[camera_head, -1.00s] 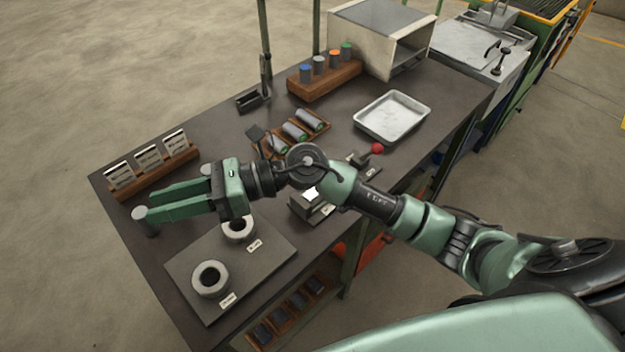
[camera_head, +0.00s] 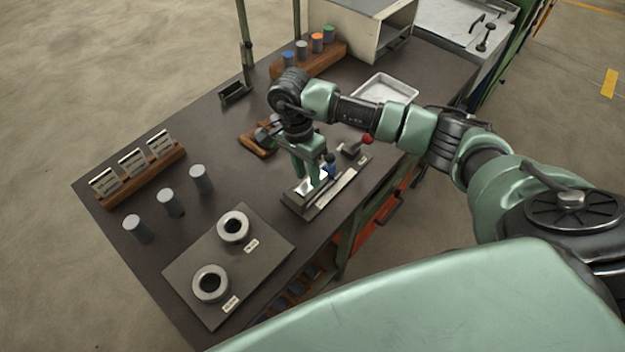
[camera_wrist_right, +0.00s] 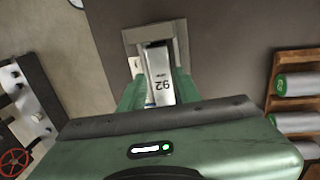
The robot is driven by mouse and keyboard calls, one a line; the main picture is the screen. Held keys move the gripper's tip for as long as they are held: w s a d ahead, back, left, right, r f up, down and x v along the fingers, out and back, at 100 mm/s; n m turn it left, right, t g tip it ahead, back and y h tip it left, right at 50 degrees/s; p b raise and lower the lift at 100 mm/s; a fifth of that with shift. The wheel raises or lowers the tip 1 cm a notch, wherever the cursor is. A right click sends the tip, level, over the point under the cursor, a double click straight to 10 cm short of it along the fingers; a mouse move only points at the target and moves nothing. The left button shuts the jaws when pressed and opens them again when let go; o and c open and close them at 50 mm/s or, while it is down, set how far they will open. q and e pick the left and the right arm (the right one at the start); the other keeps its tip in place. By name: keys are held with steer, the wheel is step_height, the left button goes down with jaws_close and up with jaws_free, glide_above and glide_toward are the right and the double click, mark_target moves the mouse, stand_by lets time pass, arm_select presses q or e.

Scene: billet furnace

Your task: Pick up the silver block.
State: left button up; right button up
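The silver block, marked 92 (camera_wrist_right: 159,75), sits in a grey holder (camera_wrist_right: 128,47) on the bench. In the head view it is a bright patch (camera_head: 315,180) low between my right gripper's fingers. My right gripper (camera_head: 309,175) points down at the holder, with one green finger on each side of the block in the wrist view (camera_wrist_right: 158,92). I cannot tell whether the fingers touch the block. Its lower end is partly hidden by my gripper body. My left gripper is not in view.
Several grey cylinders (camera_head: 171,202) stand left of a plate with two rings (camera_head: 234,226). A red-knobbed device (camera_head: 352,148) stands right of the holder. A metal tray (camera_head: 387,86) and a wooden rack of colour-topped cylinders (camera_head: 309,62) are at the back. A cylinder rack (camera_wrist_right: 286,92) is close by.

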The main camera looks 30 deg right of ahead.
steer(key=shift+s+f, duration=0.2)
steer(key=shift+f, duration=1.1)
jaws_close()
steer(key=shift+w+r, duration=0.15)
